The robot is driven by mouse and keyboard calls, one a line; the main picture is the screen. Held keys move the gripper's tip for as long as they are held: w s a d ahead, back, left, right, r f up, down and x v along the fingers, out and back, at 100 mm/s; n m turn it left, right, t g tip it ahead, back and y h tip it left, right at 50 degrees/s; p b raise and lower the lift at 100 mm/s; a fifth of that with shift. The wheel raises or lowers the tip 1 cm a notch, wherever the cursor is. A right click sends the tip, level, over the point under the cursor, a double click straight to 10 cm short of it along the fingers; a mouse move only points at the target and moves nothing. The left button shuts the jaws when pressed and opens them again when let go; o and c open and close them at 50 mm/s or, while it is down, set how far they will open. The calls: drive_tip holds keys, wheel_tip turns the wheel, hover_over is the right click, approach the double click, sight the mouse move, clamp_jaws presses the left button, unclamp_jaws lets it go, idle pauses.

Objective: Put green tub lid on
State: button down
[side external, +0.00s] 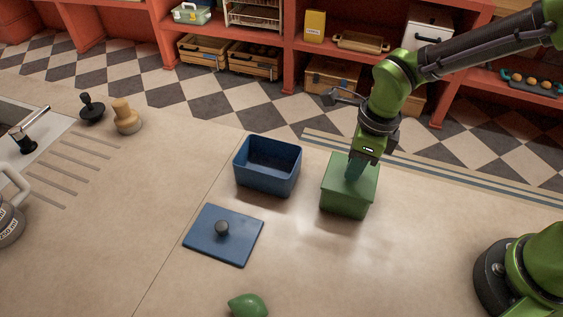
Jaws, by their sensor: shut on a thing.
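The green tub (344,203) stands upright on the counter, right of the blue tub. A flat green lid (337,173) covers its top. The lid looks level and lined up with the rim; I cannot tell if a small gap is left under it. My gripper (355,173) points down over the lid's middle and is shut on the lid. The lid's knob is hidden by the fingers.
An open, empty blue tub (267,178) stands left of the green tub. Its blue lid (225,245) with a dark knob lies in front of it. A green fruit or vegetable (248,305) lies at the front edge. Counter is clear right of the lid.

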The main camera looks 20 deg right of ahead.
drive_tip(key=shift+f, duration=0.1)
drive_tip(key=shift+c, duration=1.7)
unclamp_jaws()
drive_tip(key=shift+r, duration=3.55)
